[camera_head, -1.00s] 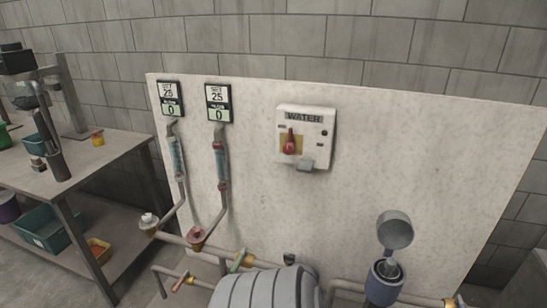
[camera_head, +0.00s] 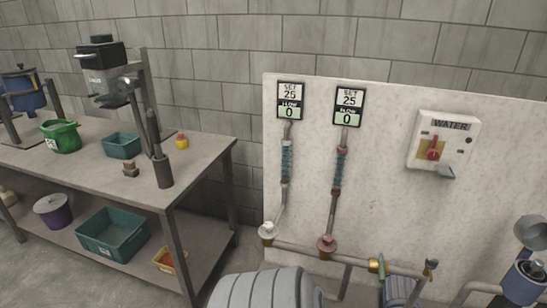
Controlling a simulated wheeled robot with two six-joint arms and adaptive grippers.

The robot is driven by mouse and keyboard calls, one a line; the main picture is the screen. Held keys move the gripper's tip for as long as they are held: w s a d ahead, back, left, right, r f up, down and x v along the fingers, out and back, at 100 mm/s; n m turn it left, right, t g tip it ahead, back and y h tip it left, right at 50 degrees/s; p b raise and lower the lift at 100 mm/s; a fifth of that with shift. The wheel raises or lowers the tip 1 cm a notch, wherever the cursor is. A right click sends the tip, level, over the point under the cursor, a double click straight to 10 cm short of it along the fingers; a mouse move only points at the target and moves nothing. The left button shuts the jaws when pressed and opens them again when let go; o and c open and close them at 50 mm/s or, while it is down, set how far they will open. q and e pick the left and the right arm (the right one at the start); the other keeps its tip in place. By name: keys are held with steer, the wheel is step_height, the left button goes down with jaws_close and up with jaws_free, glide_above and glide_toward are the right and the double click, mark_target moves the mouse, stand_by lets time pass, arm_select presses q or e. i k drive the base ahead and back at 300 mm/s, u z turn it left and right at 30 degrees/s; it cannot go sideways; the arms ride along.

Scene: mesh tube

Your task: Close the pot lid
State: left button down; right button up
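A blue pot (camera_head: 523,285) stands at the lower right edge of the view by the pipes. Its round grey lid (camera_head: 531,232) is raised open above it, tilted up, partly cut off by the picture edge. Another blue vessel (camera_head: 26,92) sits in a dark stand at the far left on the workbench; its top looks covered. A purple pot (camera_head: 53,212) with a pale lid on top stands on the lower shelf. Neither of my grippers is in view.
The workbench (camera_head: 205,155) at the left carries a dark machine (camera_head: 105,75), a green container (camera_head: 61,136) and a teal bin (camera_head: 122,146). A white panel (camera_head: 385,190) with gauges, pipes and a water switch box (camera_head: 443,145) stands at the right. Floor shows between them.

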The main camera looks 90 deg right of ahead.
mark_target(531, 230)
steer(key=z, duration=0.05)
steer(key=i, duration=0.15)
steer(key=z, duration=4.3)
